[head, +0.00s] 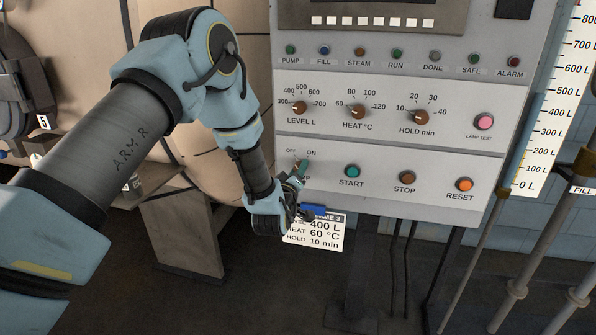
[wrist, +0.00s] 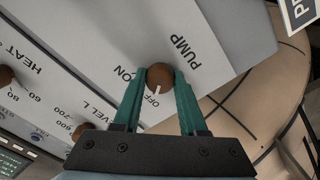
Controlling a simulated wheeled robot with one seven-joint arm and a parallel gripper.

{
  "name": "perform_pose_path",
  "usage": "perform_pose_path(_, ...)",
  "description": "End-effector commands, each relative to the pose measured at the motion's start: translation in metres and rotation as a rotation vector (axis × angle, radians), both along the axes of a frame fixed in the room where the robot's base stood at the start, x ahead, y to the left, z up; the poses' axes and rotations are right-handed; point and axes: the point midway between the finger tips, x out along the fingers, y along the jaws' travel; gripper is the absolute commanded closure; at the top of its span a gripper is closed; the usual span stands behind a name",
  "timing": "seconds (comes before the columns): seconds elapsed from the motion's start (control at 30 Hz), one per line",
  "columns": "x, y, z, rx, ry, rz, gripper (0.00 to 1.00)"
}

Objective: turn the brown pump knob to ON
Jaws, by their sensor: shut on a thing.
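The brown pump knob (wrist: 160,76) is on the sloped lower face of the grey control panel (head: 400,165). In the wrist view it sits between the two green fingers of my gripper (wrist: 159,78), which are shut on its sides. Its white pointer mark is turned toward the OFF label (wrist: 151,103); the ON label (wrist: 127,73) is beside the left finger. In the head view my gripper (head: 301,168) reaches up to the knob from below, just under the OFF and ON labels, and hides the knob.
The START (head: 353,171), STOP (head: 407,177) and RESET (head: 464,184) buttons are to the right on the same face. The LEVEL L knob (head: 299,107) is above. A recipe card (head: 327,234) hangs below the panel, behind my gripper. A tan vessel (head: 232,165) stands to the left.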

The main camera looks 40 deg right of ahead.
Motion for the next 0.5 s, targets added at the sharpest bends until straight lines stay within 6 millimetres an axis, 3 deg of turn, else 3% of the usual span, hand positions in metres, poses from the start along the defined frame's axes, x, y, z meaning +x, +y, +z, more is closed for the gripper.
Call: perform_pose_path(0.5,-0.0006,-0.0001,-0.0044,0.102,-0.164,-0.001,1.0)
